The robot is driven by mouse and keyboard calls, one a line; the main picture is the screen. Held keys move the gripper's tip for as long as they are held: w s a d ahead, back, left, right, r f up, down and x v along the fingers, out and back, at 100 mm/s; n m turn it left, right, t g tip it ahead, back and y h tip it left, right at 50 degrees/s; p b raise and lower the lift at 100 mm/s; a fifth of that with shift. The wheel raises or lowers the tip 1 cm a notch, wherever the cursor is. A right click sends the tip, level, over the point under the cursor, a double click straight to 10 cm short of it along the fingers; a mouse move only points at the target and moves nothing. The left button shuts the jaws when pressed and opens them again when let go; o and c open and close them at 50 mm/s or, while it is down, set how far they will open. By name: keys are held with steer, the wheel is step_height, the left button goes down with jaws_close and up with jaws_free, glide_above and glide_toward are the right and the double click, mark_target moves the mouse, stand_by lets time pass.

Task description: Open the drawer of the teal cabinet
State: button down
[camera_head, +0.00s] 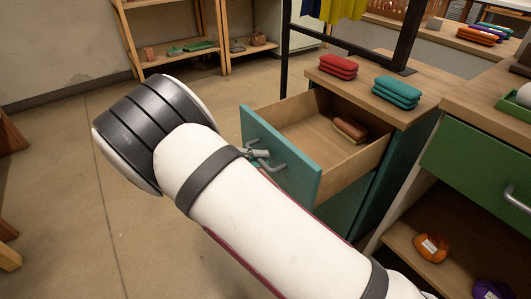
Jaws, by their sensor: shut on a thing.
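The teal cabinet (345,212) stands right of centre with a wooden top. Its drawer (312,127) is pulled well out, and the wooden inside shows. A brown object (350,128) lies in the drawer near the back. The teal drawer front (297,178) carries a grey bar handle (276,167). My gripper (258,154) is at this handle and is shut on it. My white arm covers most of the gripper and the lower left of the drawer front.
Red folded cloths (338,67) and teal folded cloths (397,91) lie on the cabinet top. A green drawer (480,170) with a metal handle is at the right, above a shelf holding an orange item (431,247). Wooden shelves (165,45) stand at the back.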

steer(key=shift+a, duration=0.1)
steer(key=c, duration=1.7)
jaws_free()
steer(key=shift+o, duration=0.2)
steer(key=v, duration=1.2)
